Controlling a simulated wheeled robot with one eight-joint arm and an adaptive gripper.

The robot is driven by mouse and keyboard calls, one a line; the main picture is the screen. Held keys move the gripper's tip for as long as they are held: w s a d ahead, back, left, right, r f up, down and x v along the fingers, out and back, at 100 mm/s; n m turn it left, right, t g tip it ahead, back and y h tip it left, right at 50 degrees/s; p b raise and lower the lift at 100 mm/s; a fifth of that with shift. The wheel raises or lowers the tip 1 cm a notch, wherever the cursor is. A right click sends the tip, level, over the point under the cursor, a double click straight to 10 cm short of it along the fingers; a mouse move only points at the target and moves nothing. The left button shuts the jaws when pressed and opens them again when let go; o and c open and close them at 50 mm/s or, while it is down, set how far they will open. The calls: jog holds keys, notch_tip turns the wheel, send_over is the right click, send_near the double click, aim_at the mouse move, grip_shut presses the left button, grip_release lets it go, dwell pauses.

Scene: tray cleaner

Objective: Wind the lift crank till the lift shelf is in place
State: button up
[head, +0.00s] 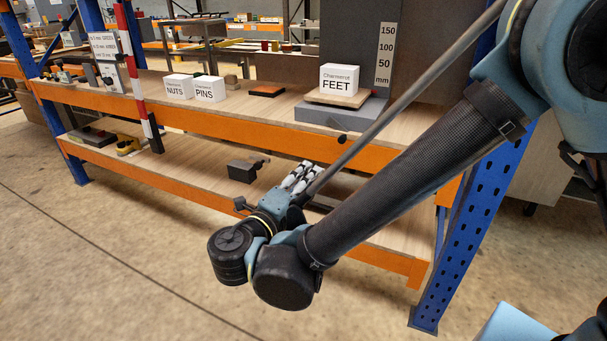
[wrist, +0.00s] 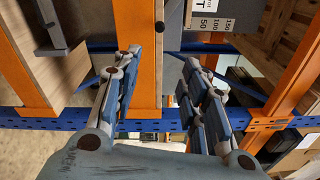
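The lift shelf is a pale wooden plate (head: 338,99) above a grey block (head: 338,113), with a white box marked FEET (head: 340,78) on it. A scale marked 150, 100 and 50 (head: 385,52) stands behind it; the shelf sits below the 50 mark. A small dark knob (head: 342,139), apparently part of the lift crank, shows at the orange front beam. It also shows in the wrist view (wrist: 160,27). My gripper (head: 306,172) is below the knob, in front of the lower shelf. Its fingers are apart and empty in the wrist view (wrist: 158,58), short of the knob.
White boxes marked NUTS (head: 179,87) and PINS (head: 210,89) and a red-topped block (head: 267,91) stand on the upper shelf. A dark block (head: 243,171) lies on the lower shelf near my gripper. A blue upright (head: 460,235) bounds the right. Floor at front left is clear.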

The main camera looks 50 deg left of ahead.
dwell(0.4)
jog(key=m+y, duration=0.1)
jog(key=m, duration=1.4)
send_near(341, 141)
jog(key=shift+g, duration=0.4)
jog(key=x, duration=0.9)
jog(key=shift+w+r, duration=0.3)
jog(key=shift+r, duration=0.05)
grip_shut()
